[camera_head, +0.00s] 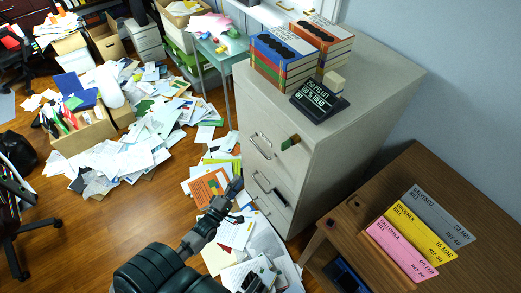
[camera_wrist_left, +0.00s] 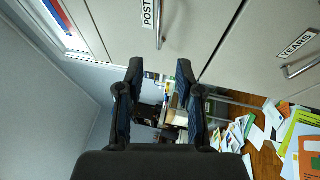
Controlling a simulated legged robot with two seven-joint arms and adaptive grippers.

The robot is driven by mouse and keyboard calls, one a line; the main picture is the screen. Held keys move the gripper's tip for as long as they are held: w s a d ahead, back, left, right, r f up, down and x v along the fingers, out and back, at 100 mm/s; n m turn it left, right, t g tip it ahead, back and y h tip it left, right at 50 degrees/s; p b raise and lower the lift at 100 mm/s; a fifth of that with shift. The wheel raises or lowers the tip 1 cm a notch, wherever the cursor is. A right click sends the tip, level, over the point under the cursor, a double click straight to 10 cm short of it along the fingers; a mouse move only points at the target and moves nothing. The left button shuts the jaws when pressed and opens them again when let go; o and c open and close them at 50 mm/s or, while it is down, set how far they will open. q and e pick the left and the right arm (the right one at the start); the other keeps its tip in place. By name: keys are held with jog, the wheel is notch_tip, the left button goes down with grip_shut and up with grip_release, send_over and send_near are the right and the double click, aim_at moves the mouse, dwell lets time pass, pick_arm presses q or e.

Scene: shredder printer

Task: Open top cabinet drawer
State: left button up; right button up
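The beige filing cabinet (camera_head: 300,165) stands right of centre in the head view, its drawer front facing left. The upper bar handle (camera_head: 260,146) and a lower handle (camera_head: 270,190) show, and the drawers look shut. My left gripper (camera_head: 232,197) is low in front of the cabinet, apart from the upper handle. In the left wrist view my left gripper (camera_wrist_left: 157,82) has its two fingers spread with nothing between them. Above the fingers is a handle (camera_wrist_left: 159,25) under a POST label. Another handle (camera_wrist_left: 300,67) is by a YEARS label at right.
A wooden desk (camera_head: 400,180) with coloured cards is at right. Loose papers (camera_head: 150,140) cover the floor. A green-topped table (camera_head: 222,48) stands behind the cabinet.

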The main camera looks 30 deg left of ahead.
aim_at(259, 148)
pick_arm(q)
jog(key=w+r, duration=0.1)
jog(key=w, duration=0.4)
jog(key=w+r, duration=0.1)
jog(key=w, duration=0.5)
jog(key=w+b, duration=0.1)
jog(key=w, duration=0.4)
jog(key=shift+w+r, duration=0.15)
jog(key=shift+r, duration=0.35)
pick_arm(e)
notch_tip(259, 148, up, 3)
jog(key=shift+r, duration=0.1)
jog(key=shift+s, duration=0.1)
pick_arm(q)
grip_shut()
pick_arm(e)
jog(key=shift+s+d, duration=0.1)
